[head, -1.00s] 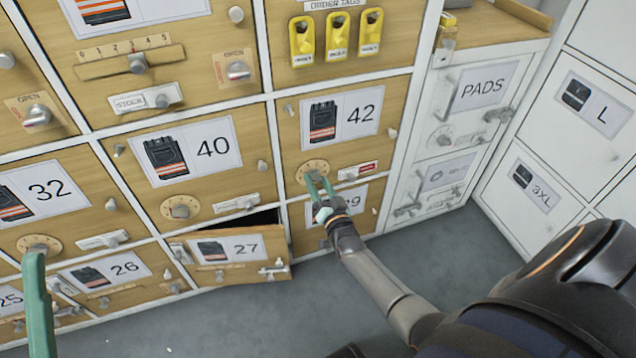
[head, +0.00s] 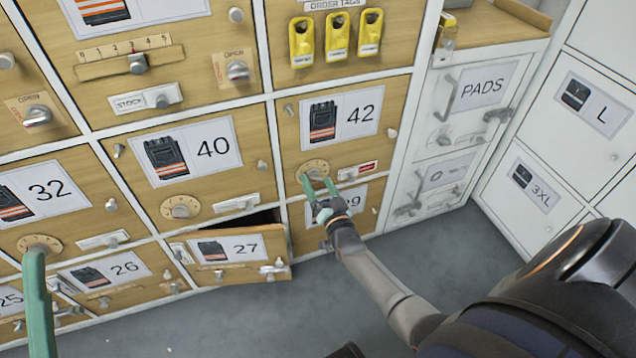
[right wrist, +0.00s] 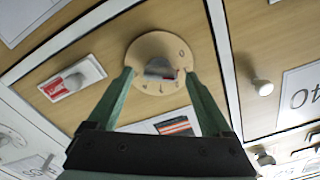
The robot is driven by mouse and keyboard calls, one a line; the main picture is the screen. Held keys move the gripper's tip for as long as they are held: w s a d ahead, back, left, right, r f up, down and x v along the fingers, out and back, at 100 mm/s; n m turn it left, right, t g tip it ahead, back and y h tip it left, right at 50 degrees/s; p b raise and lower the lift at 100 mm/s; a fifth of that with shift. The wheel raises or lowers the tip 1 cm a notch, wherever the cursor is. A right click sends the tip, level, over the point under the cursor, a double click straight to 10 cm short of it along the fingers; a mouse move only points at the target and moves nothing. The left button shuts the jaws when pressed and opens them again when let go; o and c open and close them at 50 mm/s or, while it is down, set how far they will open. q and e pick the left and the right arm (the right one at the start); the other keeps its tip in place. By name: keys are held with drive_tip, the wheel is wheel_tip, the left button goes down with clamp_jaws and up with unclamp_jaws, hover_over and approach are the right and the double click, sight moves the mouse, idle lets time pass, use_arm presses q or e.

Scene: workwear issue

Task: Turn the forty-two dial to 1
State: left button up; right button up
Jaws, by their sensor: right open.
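The forty-two dial (head: 315,168) is a round tan plate with a grey knob, low on the wooden door labelled 42 (head: 342,119). In the right wrist view the dial (right wrist: 152,50) and its knob (right wrist: 160,68) face me, with small marks round the rim. I cannot tell which mark the knob points to. My right gripper (head: 318,184) is open. Its green fingertips stand on either side of the knob, with a gap on both sides in the right wrist view (right wrist: 158,72). My left gripper (head: 36,300) shows only as a green finger at the left edge.
Door 27 (head: 240,252) stands ajar below and left of the dial. A small latch with a red label (head: 357,171) sits right of the dial. Other doors with dials and handles surround it, and yellow tags (head: 336,36) hang above. Grey floor is clear below.

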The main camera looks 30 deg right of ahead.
use_arm(q)
drive_tip(key=shift+m, duration=0.4)
drive_tip(key=r+p, duration=0.2)
drive_tip(key=r, duration=0.1)
drive_tip(key=r+p, duration=0.1)
drive_tip(key=p, duration=0.1)
drive_tip(key=shift+a+r, duration=0.2)
drive_tip(key=shift+a, duration=0.05)
use_arm(e)
drive_tip(key=v, duration=1.2)
drive_tip(key=shift+s, duration=0.1)
